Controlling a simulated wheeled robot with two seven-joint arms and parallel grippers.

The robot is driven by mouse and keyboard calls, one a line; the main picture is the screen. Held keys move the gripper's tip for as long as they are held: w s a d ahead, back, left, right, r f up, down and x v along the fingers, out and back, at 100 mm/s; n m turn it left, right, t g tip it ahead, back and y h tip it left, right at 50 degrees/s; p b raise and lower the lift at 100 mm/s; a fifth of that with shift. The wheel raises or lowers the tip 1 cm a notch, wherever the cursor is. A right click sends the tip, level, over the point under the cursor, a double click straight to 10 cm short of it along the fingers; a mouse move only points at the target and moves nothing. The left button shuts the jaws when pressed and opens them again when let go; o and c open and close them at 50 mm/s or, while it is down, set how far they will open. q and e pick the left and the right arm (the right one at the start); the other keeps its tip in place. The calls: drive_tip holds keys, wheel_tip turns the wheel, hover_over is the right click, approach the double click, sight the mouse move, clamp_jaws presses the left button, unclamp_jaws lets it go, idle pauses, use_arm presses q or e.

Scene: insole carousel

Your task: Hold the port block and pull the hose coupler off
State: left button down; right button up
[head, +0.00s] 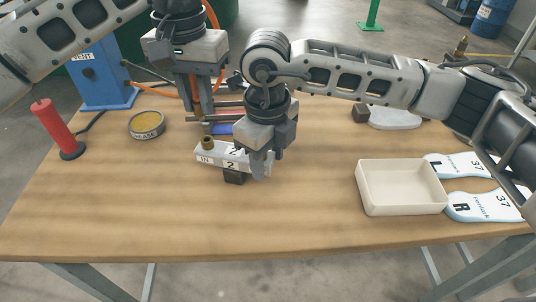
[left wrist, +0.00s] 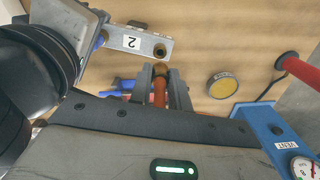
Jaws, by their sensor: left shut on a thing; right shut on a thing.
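The port block (head: 207,157) is a pale bar with a "2" label and a brass port (head: 208,143) at its left end. My right gripper (head: 261,168) is shut on its right end. In the left wrist view the block (left wrist: 128,40) shows its dark, round port opening (left wrist: 160,50). My left gripper (head: 204,114) is above and behind the port, shut on the hose coupler, a brass piece (left wrist: 160,71) on the orange hose (left wrist: 159,93). The coupler appears apart from the port; the fingers mostly hide it in the head view.
A dark support (head: 234,177) is under the block. Blue-handled tools (head: 222,128) lie behind it. A yellow tin (head: 147,124), a red-handled item (head: 53,123) and the blue vent box (head: 101,78) are left. An empty cream tray (head: 400,202) and insoles (head: 487,207) are right. The front table is clear.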

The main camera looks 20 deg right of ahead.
sight(195, 88)
drive_tip(key=shift+d+f, duration=0.1)
use_arm(q)
drive_tip(key=shift+r, duration=3.5)
use_arm(e)
drive_tip(key=o, duration=1.4)
drive_tip(key=shift+c, duration=0.2)
